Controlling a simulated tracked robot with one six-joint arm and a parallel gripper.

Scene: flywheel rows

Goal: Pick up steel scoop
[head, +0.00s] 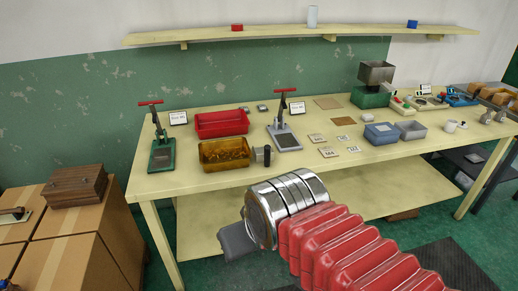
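I cannot make out a steel scoop for certain. A small dark and grey piece (262,155) stands at the right end of the amber bin (224,154) on the long cream table (180,186); its shape is too small to tell. Small shiny metal pieces (487,118) lie near the table's right end. My gripper (236,243) is in front of the table's near edge, apart from everything on the table. Only its dark grey end shows past my silver wrist, and its fingers cannot be made out.
A red bin (221,123) and two lever presses (161,148) (283,130) stand on the left half. A green hopper machine (372,90) and blue-grey boxes (381,133) stand right. The front middle tabletop is clear.

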